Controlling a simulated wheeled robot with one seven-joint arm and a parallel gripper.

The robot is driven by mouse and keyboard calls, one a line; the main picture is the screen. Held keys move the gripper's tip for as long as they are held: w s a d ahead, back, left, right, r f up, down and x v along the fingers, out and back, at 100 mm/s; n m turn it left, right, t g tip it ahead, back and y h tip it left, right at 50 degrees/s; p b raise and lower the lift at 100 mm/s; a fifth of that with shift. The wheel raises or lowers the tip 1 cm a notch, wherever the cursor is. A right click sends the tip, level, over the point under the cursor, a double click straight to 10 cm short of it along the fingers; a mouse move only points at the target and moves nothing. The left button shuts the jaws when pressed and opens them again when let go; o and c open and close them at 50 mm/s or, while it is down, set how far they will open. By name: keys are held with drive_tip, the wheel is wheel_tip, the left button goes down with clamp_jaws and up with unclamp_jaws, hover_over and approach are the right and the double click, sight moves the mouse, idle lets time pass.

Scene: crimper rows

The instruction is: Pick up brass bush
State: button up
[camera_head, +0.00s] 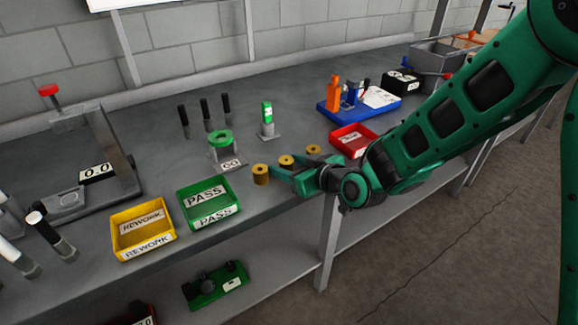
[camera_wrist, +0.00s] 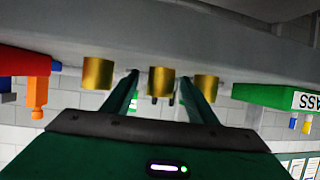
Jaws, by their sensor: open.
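Three brass bushes stand in a row on the grey bench. In the head view the near-left bush (camera_head: 261,175) stands left of my gripper (camera_head: 290,171), the middle bush (camera_head: 286,161) shows just behind its fingers, and the far-right bush (camera_head: 313,150) is beyond. My gripper is open and empty, low over the front edge of the bench. In the wrist view the middle bush (camera_wrist: 161,81) appears between the two fingers. One bush (camera_wrist: 98,73) is left of them, and another (camera_wrist: 207,87) is partly behind the right finger. Contact cannot be told.
A red tray (camera_head: 353,140) lies right of the bushes, near a blue fixture (camera_head: 359,106). A green PASS bin (camera_head: 208,201) and yellow REWORK bin (camera_head: 143,230) stand left. A green ring on a stand (camera_head: 221,140) and a green-topped post (camera_head: 267,119) are behind.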

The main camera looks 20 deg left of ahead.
drive_tip(key=shift+w+a, duration=0.15)
drive_tip(key=shift+a, duration=0.1)
drive_tip(key=c, duration=1.3)
drive_tip(key=shift+c, duration=0.2)
